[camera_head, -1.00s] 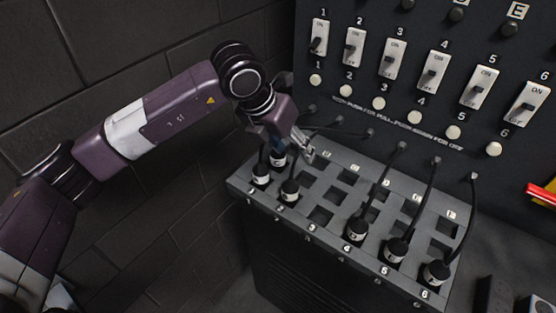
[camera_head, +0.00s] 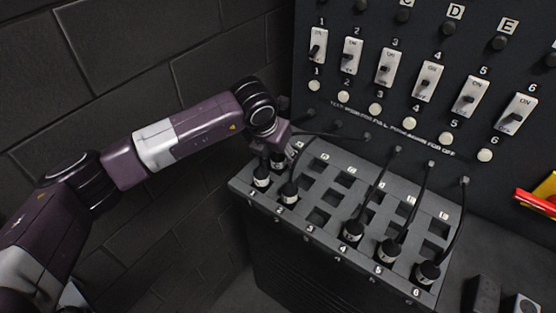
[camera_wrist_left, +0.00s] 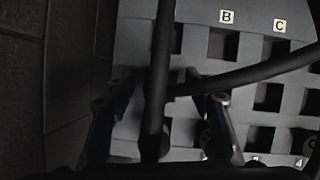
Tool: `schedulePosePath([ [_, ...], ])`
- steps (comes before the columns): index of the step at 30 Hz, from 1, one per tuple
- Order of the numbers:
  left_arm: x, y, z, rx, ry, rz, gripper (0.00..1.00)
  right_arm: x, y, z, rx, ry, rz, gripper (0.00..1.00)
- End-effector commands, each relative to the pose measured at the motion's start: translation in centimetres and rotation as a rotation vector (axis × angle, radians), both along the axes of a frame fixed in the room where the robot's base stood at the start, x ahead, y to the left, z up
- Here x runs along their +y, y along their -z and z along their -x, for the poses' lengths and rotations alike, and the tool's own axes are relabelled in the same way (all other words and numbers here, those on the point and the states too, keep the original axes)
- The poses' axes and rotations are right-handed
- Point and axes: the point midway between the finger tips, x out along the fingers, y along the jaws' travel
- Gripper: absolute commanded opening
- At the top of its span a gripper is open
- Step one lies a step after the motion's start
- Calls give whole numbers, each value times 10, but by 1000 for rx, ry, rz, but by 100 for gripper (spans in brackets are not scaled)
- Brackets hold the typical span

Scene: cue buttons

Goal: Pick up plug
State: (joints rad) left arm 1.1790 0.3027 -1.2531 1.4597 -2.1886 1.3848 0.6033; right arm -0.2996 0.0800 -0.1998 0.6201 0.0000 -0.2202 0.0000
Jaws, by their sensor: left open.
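Black plugs with white number labels and black cables sit in a grey socket block. A third plug (camera_head: 288,193) is in column 2. Three more plugs, including one (camera_head: 352,230), stand in columns 4 to 6. My left gripper (camera_head: 291,150) is over the block's far left end, by the rear plug. In the wrist view my left gripper (camera_wrist_left: 160,115) is open, with a black cable (camera_wrist_left: 157,75) passing between its fingers. My right gripper is out of view.
The socket block (camera_head: 310,232) has several empty square holes. A dark panel (camera_head: 385,125) with switches and round buttons rises behind it. Cables run from the panel to the plugs. A brick wall (camera_head: 130,55) is at left. A red handle (camera_head: 535,202) is at right.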

Motion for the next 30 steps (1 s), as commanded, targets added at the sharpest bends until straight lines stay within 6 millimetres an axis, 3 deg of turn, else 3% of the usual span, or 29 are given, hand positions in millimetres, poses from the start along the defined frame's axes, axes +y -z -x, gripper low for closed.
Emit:
schedulePosePath([
  [4,0,0,0,0,0,0,49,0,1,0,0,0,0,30],
  [17,0,0,0,0,0,0,2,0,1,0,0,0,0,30],
  [25,0,-2,0,-1,0,0,2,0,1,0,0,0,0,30],
  [30,0,-13,-1,-4,1,1,2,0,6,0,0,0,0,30],
])
